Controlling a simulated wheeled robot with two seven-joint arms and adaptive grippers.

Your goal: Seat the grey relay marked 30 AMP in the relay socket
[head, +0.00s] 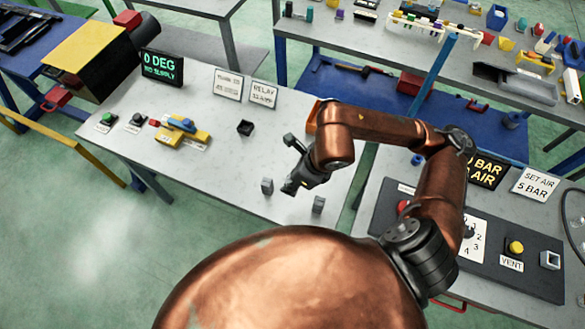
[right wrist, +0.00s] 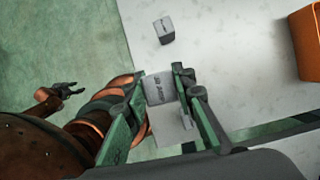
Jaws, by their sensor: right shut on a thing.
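My right gripper (head: 290,165) is above the near edge of the white table. In the right wrist view its fingers (right wrist: 160,95) are shut on a grey relay (right wrist: 160,86), whose printed marking is turned and hard to read but looks like 30 AMP. In the head view the gripper hides this relay. The black relay socket (head: 245,128) is on the table, left of and beyond the gripper. Another grey relay (head: 267,186) stands left of the gripper, and a further grey block (head: 318,204) stands right of it. My left gripper (right wrist: 66,92) shows small in the right wrist view.
An orange bin (head: 312,116) is just behind the right gripper. Two signs (head: 263,93) and a display (head: 162,68) stand at the back. A yellow fixture (head: 180,130) is at the left. The table between gripper and socket looks clear.

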